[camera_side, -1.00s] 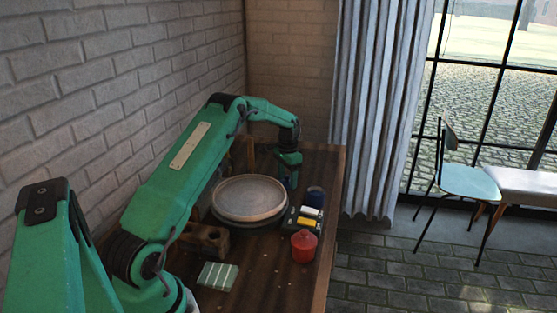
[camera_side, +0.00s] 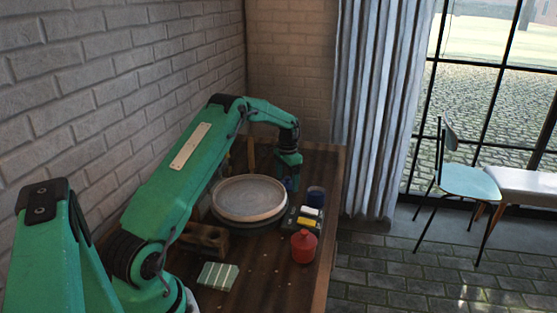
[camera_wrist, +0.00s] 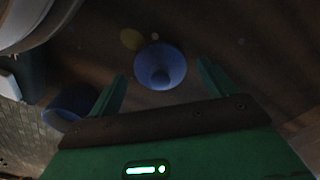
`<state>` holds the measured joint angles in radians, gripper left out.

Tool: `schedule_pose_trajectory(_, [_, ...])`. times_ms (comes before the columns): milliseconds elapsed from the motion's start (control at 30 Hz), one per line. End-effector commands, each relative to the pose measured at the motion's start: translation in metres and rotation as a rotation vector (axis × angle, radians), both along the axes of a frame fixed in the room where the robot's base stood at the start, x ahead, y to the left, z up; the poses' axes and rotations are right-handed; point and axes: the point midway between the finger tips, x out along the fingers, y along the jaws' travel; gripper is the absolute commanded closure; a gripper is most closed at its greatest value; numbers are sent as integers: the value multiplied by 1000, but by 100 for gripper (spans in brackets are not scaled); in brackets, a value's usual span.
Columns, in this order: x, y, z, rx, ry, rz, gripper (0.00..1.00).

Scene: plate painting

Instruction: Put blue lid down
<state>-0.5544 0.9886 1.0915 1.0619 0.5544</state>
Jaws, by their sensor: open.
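The blue lid (camera_wrist: 172,60), round with a knob in its middle, rests on the wooden table in the wrist view. It lies between and just beyond the fingertips of my gripper (camera_wrist: 161,72), with gaps on both sides. My gripper is open and holds nothing. In the side view my gripper (camera_side: 289,172) is low over the far right of the table, and the lid shows only as a small dark blue patch (camera_side: 289,184) below it. A blue jar (camera_side: 316,196) stands to its right; it also shows in the wrist view (camera_wrist: 66,108).
A pale plate (camera_side: 249,198) sits on a turntable left of my gripper. A tray with white and yellow pieces (camera_side: 308,221), a red lidded jar (camera_side: 303,247), a striped pale green block (camera_side: 217,276) and a wooden holder (camera_side: 207,240) stand nearer. The table's right edge is close.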

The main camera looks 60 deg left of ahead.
Motion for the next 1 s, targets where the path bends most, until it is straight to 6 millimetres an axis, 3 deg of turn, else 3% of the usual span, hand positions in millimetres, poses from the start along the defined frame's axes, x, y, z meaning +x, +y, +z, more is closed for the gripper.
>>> schedule_pose_trajectory(267, [1, 0, 22, 2, -3, 0, 17])
schedule_pose_trajectory(800, [1, 0, 104, 2, -3, 0, 17])
schedule_pose_trajectory(1000, [0, 0, 119, 1, -1, 0, 17])
